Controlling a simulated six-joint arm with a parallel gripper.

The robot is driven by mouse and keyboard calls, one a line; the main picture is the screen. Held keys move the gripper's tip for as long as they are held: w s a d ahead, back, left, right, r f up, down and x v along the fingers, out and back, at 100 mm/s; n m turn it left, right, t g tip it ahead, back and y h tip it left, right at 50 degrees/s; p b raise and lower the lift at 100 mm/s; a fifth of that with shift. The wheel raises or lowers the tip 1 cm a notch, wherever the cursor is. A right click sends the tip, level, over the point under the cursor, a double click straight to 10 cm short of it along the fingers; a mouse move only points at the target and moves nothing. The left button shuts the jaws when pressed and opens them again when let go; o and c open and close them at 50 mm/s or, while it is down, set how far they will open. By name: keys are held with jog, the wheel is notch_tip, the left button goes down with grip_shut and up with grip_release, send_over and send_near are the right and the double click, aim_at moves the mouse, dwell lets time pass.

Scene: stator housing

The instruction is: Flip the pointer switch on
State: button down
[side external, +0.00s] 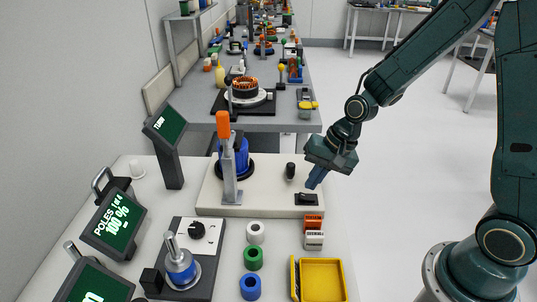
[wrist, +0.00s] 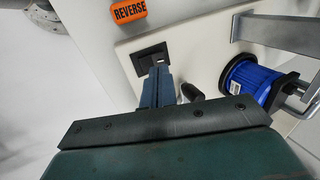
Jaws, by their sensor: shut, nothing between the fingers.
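A black switch in a dark square frame (side external: 307,199) sits at the right end of the cream base plate (side external: 260,201); it also shows in the wrist view (wrist: 152,55). My gripper (side external: 311,186) points down just over this switch, fingers shut and empty. In the wrist view the fingertips (wrist: 161,70) reach its near edge; I cannot tell whether they touch. A black upright knob (side external: 290,171) stands beside it. A black pointer-like knob (side external: 197,230) sits on a white panel at the front left. I cannot read the position of either switch.
A blue motor part (side external: 237,158) and an orange-handled clamp (side external: 228,170) stand left on the plate. A REVERSE block (wrist: 129,13) lies beside the plate. A yellow tray (side external: 322,280), coloured rings (side external: 253,258) and screens (side external: 114,221) fill the front. Free floor lies right.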

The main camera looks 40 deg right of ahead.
aim_at(304, 196)
jog(key=shift+x, duration=1.35)
jog(key=shift+a, duration=0.1)
jog(key=shift+w+a+f+g+h, duration=0.1)
jog(key=shift+f+g+h, duration=0.15)
jog(key=shift+g+h, duration=0.05)
jog(key=shift+f, duration=0.1)
